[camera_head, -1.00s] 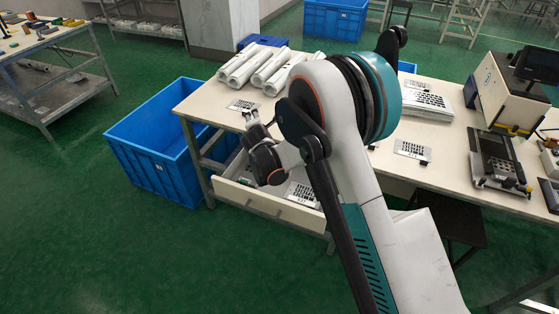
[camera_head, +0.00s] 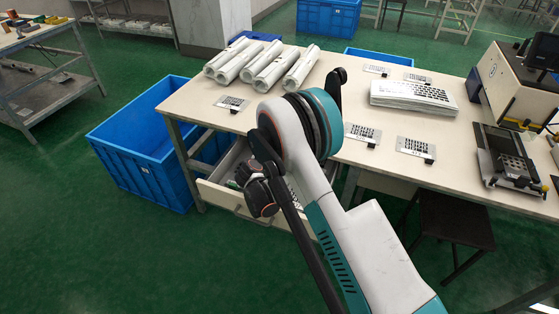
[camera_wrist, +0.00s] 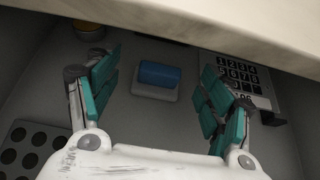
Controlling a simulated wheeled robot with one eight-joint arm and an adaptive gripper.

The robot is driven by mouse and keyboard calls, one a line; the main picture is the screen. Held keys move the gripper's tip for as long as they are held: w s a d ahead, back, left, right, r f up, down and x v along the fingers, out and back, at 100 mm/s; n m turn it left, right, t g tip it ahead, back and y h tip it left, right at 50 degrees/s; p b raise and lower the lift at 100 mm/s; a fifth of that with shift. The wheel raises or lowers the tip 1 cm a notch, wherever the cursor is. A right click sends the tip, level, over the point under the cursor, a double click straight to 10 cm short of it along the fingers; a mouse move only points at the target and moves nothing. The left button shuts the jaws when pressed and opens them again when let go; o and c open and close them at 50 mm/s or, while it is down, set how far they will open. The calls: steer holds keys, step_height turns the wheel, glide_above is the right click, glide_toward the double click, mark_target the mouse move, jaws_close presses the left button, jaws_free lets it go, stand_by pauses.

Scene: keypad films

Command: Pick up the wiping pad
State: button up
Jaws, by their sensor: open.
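The wiping pad (camera_wrist: 158,78) shows in the wrist view as a blue block on a pale base, lying on the grey floor of the open drawer (camera_head: 232,200). My gripper (camera_wrist: 161,88) is open and empty. Its teal-padded fingers stand apart on the left and right of the pad in the picture, with clear space on each side. In the head view my gripper (camera_head: 250,184) is low at the drawer, and my arm covers much of the drawer; I cannot make out the pad there.
The tabletop edge (camera_wrist: 220,25) overhangs the drawer's back. A keypad film (camera_wrist: 238,75) lies right of the pad, a plate with dark round holes (camera_wrist: 25,145) at lower left, a yellowish round item (camera_wrist: 88,30) at upper left. A blue crate (camera_head: 140,165) stands left of the table.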

steer(key=b+x, duration=0.1)
steer(key=x, duration=0.2)
steer(key=c, duration=1.1)
steer(key=shift+r, duration=0.2)
steer(key=shift+c, duration=0.2)
